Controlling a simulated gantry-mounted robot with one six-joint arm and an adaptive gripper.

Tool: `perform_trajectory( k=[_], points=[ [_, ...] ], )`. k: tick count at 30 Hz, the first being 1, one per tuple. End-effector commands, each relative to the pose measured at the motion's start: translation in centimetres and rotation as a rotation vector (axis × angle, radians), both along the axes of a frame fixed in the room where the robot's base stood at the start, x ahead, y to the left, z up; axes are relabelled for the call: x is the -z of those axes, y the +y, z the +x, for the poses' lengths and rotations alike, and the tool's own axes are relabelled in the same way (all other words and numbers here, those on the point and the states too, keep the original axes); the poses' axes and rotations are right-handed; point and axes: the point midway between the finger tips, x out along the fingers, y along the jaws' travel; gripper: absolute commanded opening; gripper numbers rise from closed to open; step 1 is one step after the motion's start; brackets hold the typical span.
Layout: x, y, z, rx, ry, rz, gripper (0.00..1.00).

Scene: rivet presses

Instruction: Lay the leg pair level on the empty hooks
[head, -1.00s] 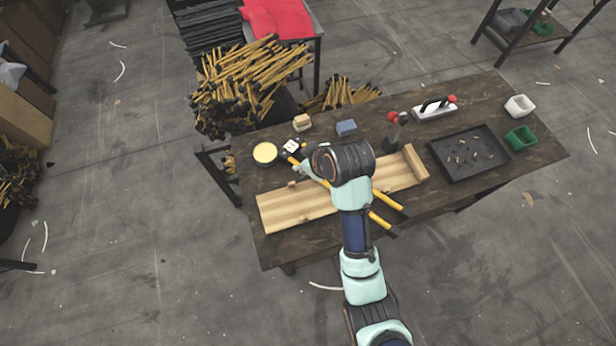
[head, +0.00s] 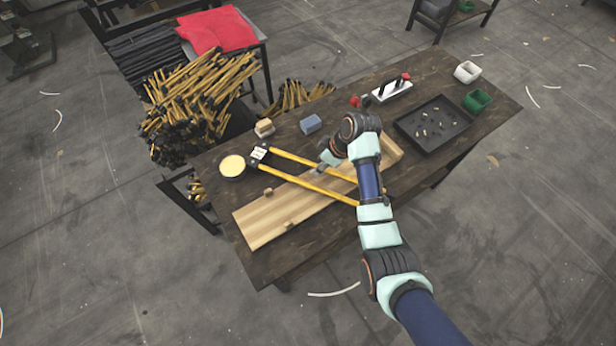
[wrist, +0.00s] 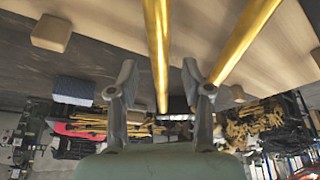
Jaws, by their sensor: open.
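The leg pair (head: 297,182) is two long yellow legs joined at a dark and white head beside a round bowl. It lies slantwise across a pale wooden board on the table, and my arm hides the far ends. My gripper (head: 321,170) is over the legs in the head view. In the wrist view my gripper (wrist: 160,76) is open. One yellow leg (wrist: 157,40) runs between its fingertips in the picture, and the other leg (wrist: 243,42) passes right of them. I cannot tell how close the fingers are to the leg. I cannot make out any hooks.
The wooden board (head: 262,220) has small blocks along it. The bowl (head: 232,167), a tan block (head: 264,128), a blue block (head: 311,123) and a black tray (head: 410,126) stand around it. Piled yellow legs (head: 195,100) lie beyond the table's left end.

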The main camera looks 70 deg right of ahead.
Motion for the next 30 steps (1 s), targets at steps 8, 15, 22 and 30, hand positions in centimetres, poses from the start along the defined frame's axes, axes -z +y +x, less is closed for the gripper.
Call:
perform_trajectory(
  k=[8, 15, 22, 30],
  points=[
    [1.47, 0.01, 0.57, 0.0, 0.001, -0.001, 0.49],
    [1.46, 0.02, 0.55, 0.0, 0.001, -0.001, 0.21],
    [1.46, 0.02, 0.54, 0.0, 0.001, -0.001, 0.0],
    [1.38, -0.01, 0.57, 0.001, -0.001, -0.002, 0.0]
  ],
)
